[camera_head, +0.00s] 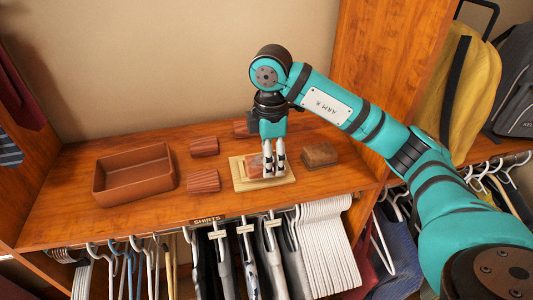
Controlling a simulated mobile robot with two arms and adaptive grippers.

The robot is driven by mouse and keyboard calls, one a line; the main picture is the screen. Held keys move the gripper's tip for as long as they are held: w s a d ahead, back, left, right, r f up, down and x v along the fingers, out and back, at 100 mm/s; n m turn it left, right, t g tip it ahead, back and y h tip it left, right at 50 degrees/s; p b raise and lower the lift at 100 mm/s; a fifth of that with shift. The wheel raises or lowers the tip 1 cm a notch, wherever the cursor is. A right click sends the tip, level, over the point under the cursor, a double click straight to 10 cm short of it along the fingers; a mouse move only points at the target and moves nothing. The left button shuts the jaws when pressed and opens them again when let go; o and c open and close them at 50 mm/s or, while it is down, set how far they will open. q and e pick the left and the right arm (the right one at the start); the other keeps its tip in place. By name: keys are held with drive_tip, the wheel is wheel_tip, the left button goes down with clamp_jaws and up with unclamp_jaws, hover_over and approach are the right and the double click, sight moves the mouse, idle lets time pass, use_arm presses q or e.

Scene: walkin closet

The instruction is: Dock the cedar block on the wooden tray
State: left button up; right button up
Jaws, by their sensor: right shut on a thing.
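The pale wooden tray (240,178) is a small flat board on the shelf, near its front edge. A reddish cedar block (255,168) is at the tray, low over it or resting on it; I cannot tell which. My right gripper (273,172) points straight down over the tray and is shut on this block. Its fingers hide the block's right part. My left gripper is out of view.
A reddish-brown open box (135,190) stands on the left of the shelf. Similar ribbed blocks lie between box and tray (203,181), (204,147), and another (241,127) is behind the gripper. A brown block (320,155) is right of the tray. Hangers hang below.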

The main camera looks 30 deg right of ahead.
drive_tip(key=w, duration=0.2)
drive_tip(key=w+d, duration=0.1)
drive_tip(key=w, duration=0.1)
drive_tip(key=shift+w+d+f, duration=0.1)
drive_tip(key=shift+f, duration=0.1)
drive_tip(key=shift+w+f+p, duration=0.15)
drive_tip(key=shift+p, duration=0.2)
wheel_tip(320, 180, down, 3)
drive_tip(key=shift+d+r+p, duration=0.1)
drive_tip(key=shift+p, duration=0.75)
drive_tip(key=shift+f, duration=0.25)
drive_tip(key=o, duration=1.2)
drive_tip(key=shift+f, duration=0.1)
drive_tip(key=shift+o, duration=0.2)
